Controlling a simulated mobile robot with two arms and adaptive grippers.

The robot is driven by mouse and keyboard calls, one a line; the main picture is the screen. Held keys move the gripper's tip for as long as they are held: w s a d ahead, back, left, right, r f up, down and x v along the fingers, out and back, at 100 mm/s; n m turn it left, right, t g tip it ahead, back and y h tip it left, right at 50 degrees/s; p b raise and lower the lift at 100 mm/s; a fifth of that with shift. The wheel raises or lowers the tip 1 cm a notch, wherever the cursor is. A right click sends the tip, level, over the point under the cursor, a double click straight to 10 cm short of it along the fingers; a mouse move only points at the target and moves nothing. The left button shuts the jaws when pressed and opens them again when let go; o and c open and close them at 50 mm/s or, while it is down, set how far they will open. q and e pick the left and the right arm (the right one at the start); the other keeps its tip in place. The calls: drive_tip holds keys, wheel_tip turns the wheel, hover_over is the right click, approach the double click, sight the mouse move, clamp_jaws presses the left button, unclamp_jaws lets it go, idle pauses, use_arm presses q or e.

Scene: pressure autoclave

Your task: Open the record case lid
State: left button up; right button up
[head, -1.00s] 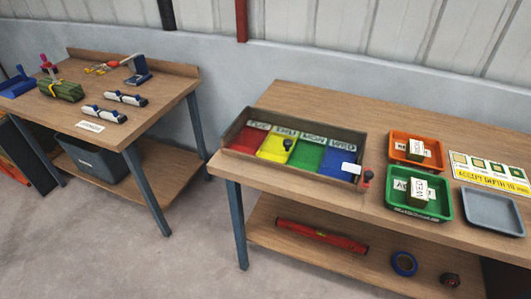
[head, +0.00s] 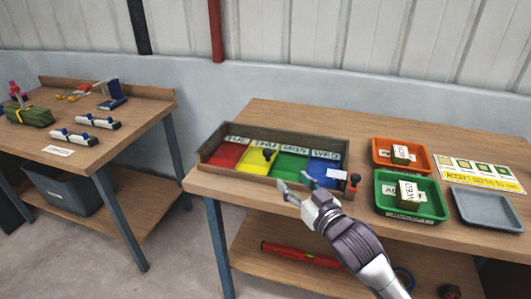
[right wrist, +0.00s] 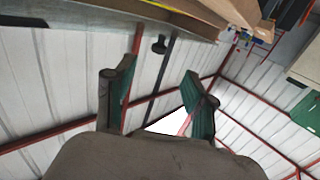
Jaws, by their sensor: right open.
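The record case (head: 232,177) is a shallow wooden box on the right bench. Its red, yellow, green and blue sections carry labels TUE, THU, MON and WED. A black knob (head: 268,153) stands over the yellow section, and a red-and-black knob (head: 354,179) is at the right front corner. I cannot tell whether a clear lid covers the sections. My right gripper (head: 294,185) is open and empty at the case's front edge, before the green and blue sections; contact is unclear. Its spread fingers also show in the right wrist view (right wrist: 162,80). My left gripper is not in view.
An orange tray (head: 378,158) and a green tray (head: 385,207) hold labelled blocks right of the case. A grey tray (head: 487,208) and a depth card (head: 478,173) lie further right. A second bench (head: 140,118) with tools stands left.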

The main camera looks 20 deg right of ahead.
sight(270, 153)
drive_tip(key=w+a, duration=0.1)
drive_tip(key=w, duration=0.8)
drive_tip(key=w+a+r, duration=0.1)
drive_tip(key=w, duration=0.4)
drive_tip(key=shift+a+p, duration=0.35)
drive_tip(key=shift+p, duration=0.05)
drive_tip(key=shift+s, duration=0.1)
clamp_jaws()
